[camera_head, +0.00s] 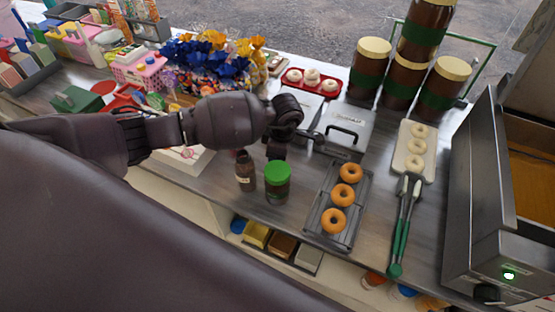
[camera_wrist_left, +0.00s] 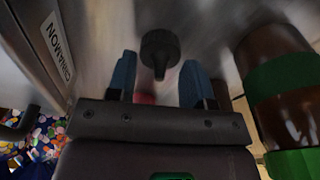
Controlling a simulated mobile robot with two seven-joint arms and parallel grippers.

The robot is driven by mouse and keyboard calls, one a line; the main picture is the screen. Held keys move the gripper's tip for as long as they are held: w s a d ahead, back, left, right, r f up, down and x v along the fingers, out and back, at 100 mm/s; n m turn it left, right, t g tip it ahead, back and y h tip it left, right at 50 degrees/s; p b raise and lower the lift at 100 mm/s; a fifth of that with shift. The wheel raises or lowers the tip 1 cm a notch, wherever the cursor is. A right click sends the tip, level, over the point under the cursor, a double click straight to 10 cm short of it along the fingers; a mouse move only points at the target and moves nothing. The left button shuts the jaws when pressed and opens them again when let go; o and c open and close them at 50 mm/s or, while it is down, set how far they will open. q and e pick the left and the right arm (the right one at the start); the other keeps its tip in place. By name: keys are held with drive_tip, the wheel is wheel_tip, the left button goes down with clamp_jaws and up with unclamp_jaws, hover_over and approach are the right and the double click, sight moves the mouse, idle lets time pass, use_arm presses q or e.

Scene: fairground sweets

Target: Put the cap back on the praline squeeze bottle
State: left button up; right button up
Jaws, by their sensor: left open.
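A small dark brown bottle (camera_head: 245,172) with a pale label stands upright on the counter, left of a brown jar (camera_head: 278,190) with a green lid. The bottle's label is too small to read. My left gripper (camera_head: 276,150) is just behind the green-lidded jar, pointing down. In the left wrist view the left gripper (camera_wrist_left: 158,88) is open, its blue fingers apart. A dark round cap with a tapered nozzle (camera_wrist_left: 160,48) shows between and beyond the fingertips. I cannot tell whether it touches them. My right gripper is out of view.
Steel lidded boxes (camera_head: 349,130) stand behind the gripper; one reads CINNAMON (camera_wrist_left: 58,48) in the wrist view. A rack of doughnuts (camera_head: 318,221) is to the right, then green-handled tongs (camera_head: 402,228). The green-banded jar (camera_wrist_left: 285,78) is close on the wrist view's right.

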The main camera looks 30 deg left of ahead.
use_arm(q)
drive_tip(key=shift+f, duration=0.15)
drive_tip(key=shift+c, duration=0.4)
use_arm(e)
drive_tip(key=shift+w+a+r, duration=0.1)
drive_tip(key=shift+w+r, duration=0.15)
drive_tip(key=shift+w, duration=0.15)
use_arm(q)
clamp_jaws()
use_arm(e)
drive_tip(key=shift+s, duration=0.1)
use_arm(q)
drive_tip(key=shift+r, duration=0.35)
wheel_tip(320, 180, up, 19)
drive_tip(key=b, duration=0.1)
drive_tip(key=shift+r, duration=0.2)
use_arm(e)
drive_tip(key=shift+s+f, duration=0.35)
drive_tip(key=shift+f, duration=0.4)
